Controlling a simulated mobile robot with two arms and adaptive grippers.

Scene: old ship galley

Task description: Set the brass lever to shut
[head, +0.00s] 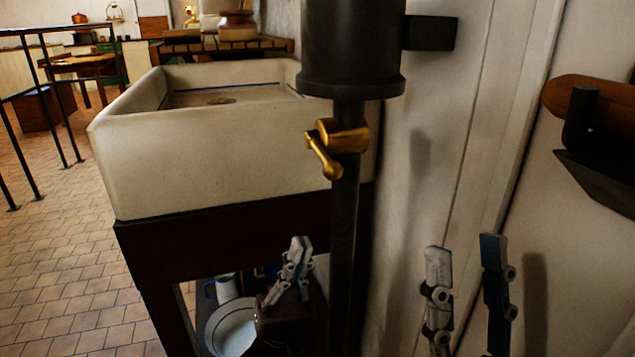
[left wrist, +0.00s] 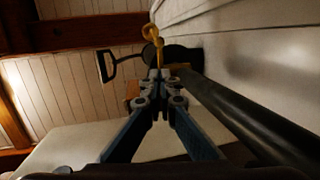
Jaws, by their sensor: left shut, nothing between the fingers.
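The brass lever (head: 322,155) sits on a brass fitting (head: 349,137) on a dark vertical pipe (head: 345,220). Its handle slants down to the right and ends in a round knob. My left gripper (head: 300,246) is shut and empty, pointing up, below and slightly left of the lever, apart from it. In the left wrist view, the lever (left wrist: 155,38) shows beyond the tips of my left gripper (left wrist: 160,76), with the pipe (left wrist: 235,108) running to the right. My right gripper (head: 466,258) is open and empty, to the right of the pipe by the wall.
A dark cylinder (head: 352,45) tops the pipe. A cream sink (head: 215,150) on a dark stand is left of it. Below are a white bowl (head: 232,328) and a mug (head: 226,288). A wooden shelf-like piece (head: 590,97) juts out at the right.

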